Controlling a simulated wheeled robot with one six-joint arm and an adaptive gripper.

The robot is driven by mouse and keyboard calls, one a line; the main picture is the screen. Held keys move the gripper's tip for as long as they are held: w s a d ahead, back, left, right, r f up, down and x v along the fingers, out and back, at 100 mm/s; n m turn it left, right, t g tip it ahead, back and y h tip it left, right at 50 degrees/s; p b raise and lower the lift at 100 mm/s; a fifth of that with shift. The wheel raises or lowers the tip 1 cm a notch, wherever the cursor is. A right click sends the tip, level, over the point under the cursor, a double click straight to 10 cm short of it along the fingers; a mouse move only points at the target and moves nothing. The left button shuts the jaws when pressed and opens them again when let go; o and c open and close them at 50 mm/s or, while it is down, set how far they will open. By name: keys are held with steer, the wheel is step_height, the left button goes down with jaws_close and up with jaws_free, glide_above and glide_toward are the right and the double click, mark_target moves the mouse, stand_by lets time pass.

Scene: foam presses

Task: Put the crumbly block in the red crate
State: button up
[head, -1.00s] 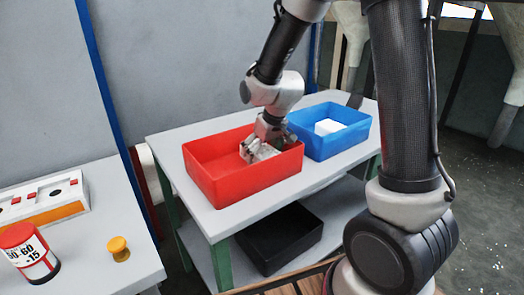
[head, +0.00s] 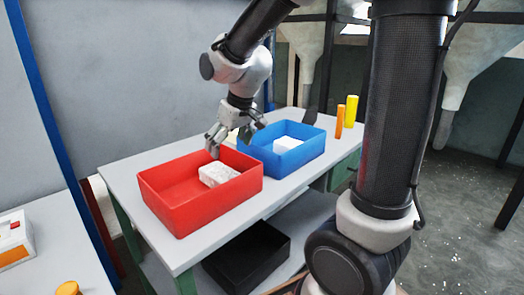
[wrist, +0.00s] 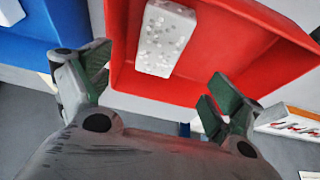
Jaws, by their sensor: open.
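A white block with a speckled, pitted surface, the crumbly block (head: 218,174), lies inside the red crate (head: 185,217), toward its right side. In the wrist view the block (wrist: 166,38) rests on the floor of the red crate (wrist: 235,70). My gripper (head: 234,140) is above the back right of the red crate, apart from the block. Its fingers are spread wide with nothing between them, and they also show in the wrist view (wrist: 152,88).
A blue crate (head: 305,157) stands right of the red crate and holds a smooth white block (head: 287,144). Orange (head: 339,122) and yellow (head: 351,111) cylinders stand at the table's far right. A black bin (head: 246,257) sits on the lower shelf.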

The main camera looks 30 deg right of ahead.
steer(key=s+d+r+m, duration=0.1)
steer(key=s+d, duration=0.2)
steer(key=s, duration=0.4)
steer(key=s+d+r+m+h, duration=0.1)
steer(key=s+d, duration=0.3)
steer(key=s, duration=0.4)
steer(key=s+d+r+m, duration=0.1)
steer(key=s+d+r, duration=0.2)
steer(key=s, duration=0.4)
steer(key=shift+s+d+m, duration=0.3)
steer(key=shift+d, duration=0.45)
